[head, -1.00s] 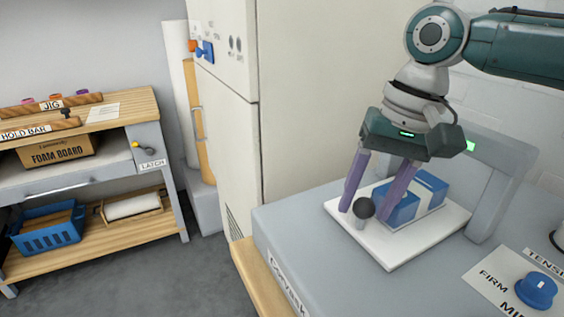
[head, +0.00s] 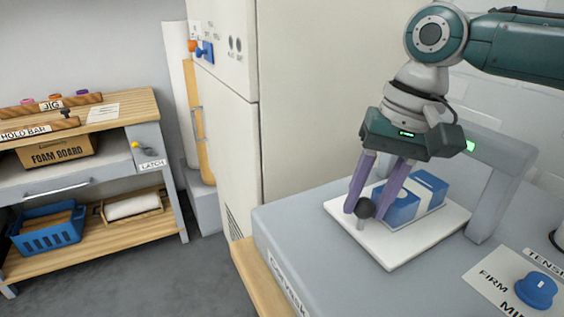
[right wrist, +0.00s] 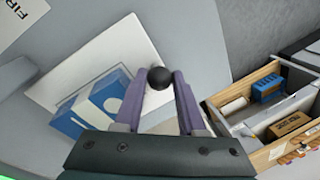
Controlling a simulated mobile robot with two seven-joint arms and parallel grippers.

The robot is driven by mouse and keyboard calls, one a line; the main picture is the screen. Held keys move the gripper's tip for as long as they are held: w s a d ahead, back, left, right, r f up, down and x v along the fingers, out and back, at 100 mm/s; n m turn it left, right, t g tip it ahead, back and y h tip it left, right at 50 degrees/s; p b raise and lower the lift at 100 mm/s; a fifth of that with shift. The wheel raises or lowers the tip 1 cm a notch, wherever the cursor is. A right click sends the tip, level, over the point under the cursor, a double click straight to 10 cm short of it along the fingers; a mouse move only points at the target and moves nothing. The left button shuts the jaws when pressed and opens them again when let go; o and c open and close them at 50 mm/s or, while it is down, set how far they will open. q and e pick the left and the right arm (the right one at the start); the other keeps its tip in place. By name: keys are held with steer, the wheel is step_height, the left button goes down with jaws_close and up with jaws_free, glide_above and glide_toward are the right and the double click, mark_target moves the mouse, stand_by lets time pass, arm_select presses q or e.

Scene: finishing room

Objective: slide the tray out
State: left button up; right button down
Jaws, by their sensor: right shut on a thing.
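The tray (head: 405,250) is a flat white plate on the grey machine top, with a dark round knob (head: 365,208) near its left edge. A blue and white box (head: 428,190) rests on the tray; both also show in the right wrist view, the tray (right wrist: 112,52) and the box (right wrist: 88,108). My right gripper (head: 364,211) reaches down from above with its purple fingers shut on the knob. In the right wrist view the knob (right wrist: 160,77) sits between the fingertips. My left gripper is out of view.
A grey frame (head: 497,185) stands over the right end of the tray. A blue dial (head: 536,290) is at the lower right. A tall cream cabinet (head: 228,130) stands behind. Bare machine top (head: 310,225) lies left of the tray. A workbench (head: 95,250) stands farther left.

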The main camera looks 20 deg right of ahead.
stand_by(0.5)
steer(key=shift+a+r, duration=0.1)
steer(key=shift+r, duration=0.05)
steer(key=a+p, duration=0.2)
steer(key=a+r+p, duration=0.1)
steer(key=p, duration=0.2)
steer(key=shift+s+a+p, duration=0.2)
steer(key=shift+a+p, duration=0.1)
steer(key=shift+a, duration=0.05)
steer(key=a+p, duration=0.1)
steer(key=a, duration=0.1)
steer(key=a+p, duration=0.1)
steer(key=a, duration=0.1)
steer(key=a+f+p, duration=0.1)
steer(key=a, duration=0.1)
steer(key=shift+s+a, duration=0.15)
steer(key=shift+s, duration=0.05)
steer(key=shift+f, duration=0.1)
steer(key=c, duration=0.5)
jaws_free()
steer(key=shift+a, duration=0.15)
